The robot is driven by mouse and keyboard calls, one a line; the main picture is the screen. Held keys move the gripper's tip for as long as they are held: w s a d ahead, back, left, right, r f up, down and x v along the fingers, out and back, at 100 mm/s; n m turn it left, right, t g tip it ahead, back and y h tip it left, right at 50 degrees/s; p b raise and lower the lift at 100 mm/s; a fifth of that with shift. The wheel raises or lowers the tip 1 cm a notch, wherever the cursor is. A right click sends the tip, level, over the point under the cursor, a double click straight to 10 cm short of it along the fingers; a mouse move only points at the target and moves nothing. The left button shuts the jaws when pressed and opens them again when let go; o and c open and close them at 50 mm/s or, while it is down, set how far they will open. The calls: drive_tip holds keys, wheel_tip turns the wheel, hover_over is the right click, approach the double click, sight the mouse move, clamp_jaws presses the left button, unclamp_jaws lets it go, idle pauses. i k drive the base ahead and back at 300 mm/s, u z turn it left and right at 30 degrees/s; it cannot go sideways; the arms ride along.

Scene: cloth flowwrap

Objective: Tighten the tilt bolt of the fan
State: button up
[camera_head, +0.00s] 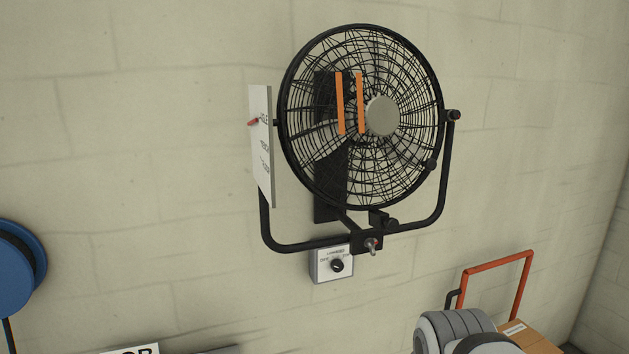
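The fan (362,118) is mounted on the wall, with a round black wire cage and a pale grey hub. A black U-shaped yoke (442,190) carries it, with a dark knob (454,116) at its right pivot. At the left pivot a pale plate (260,150) with dark lettering stands nearly edge-on, with a small red piece (253,121) at its edge. A silver bolt-like piece (372,245) sits on the bracket below the cage. I cannot tell which of these is the tilt bolt. My gripper is out of view.
A grey control box (332,265) with a black dial is on the wall under the fan. A blue round object (18,268) is at the left edge. An orange-handled cart (497,264) with a cardboard box (530,340) stands lower right, behind a grey-and-white rounded part.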

sight(371, 244)
drive_tip(key=z, duration=0.15)
drive_tip(key=k, duration=1)
drive_tip(key=z, duration=0.9)
drive_tip(key=i, duration=1.35)
drive_tip(key=u, duration=0.6)
